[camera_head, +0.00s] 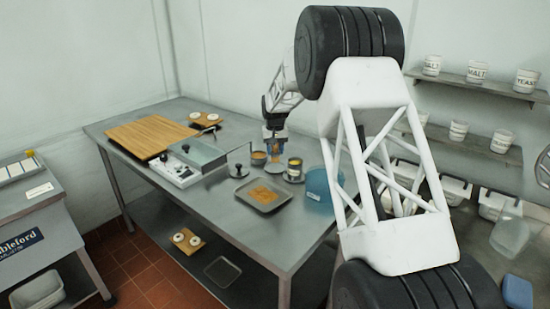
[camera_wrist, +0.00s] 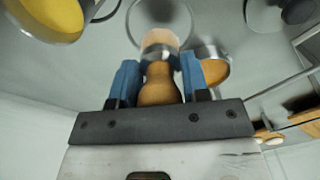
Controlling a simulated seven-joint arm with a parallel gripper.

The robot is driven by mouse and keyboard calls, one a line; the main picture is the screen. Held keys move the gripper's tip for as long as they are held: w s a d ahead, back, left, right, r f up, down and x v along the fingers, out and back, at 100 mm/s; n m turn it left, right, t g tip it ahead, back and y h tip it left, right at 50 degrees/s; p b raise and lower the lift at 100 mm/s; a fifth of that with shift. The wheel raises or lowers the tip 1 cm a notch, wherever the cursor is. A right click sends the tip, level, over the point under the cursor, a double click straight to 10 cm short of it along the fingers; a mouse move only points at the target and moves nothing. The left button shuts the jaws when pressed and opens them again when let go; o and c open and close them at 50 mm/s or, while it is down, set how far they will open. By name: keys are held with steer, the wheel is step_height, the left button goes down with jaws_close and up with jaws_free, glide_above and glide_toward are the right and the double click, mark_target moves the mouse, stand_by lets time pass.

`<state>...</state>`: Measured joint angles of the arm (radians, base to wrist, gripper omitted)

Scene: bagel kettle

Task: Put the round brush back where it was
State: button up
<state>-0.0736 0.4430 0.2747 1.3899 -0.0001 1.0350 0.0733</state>
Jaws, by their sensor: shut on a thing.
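My gripper (camera_head: 275,130) points down over the back part of the steel table. In the wrist view my gripper (camera_wrist: 160,85) has its blue fingers shut on the round brush (camera_wrist: 160,84), by its wooden handle. The brush's pale ferrule and bristles point away from the fingers, towards the table. A pale round outline shows around the bristle end; I cannot tell whether the bristles touch anything. In the head view the brush is small and partly hidden below the fingers, between a small pan with orange contents (camera_head: 258,158) and a can with yellow contents (camera_head: 294,167).
A white appliance (camera_head: 174,171) and a wooden board (camera_head: 150,133) are further left. The table's front right is clear.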

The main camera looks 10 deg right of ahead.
mark_target(275, 152)
steer(key=shift+f, duration=1.75)
steer(key=shift+f, duration=0.1)
steer(key=o, duration=0.9)
step_height(275, 152, up, 12)
steer(key=shift+r, duration=0.1)
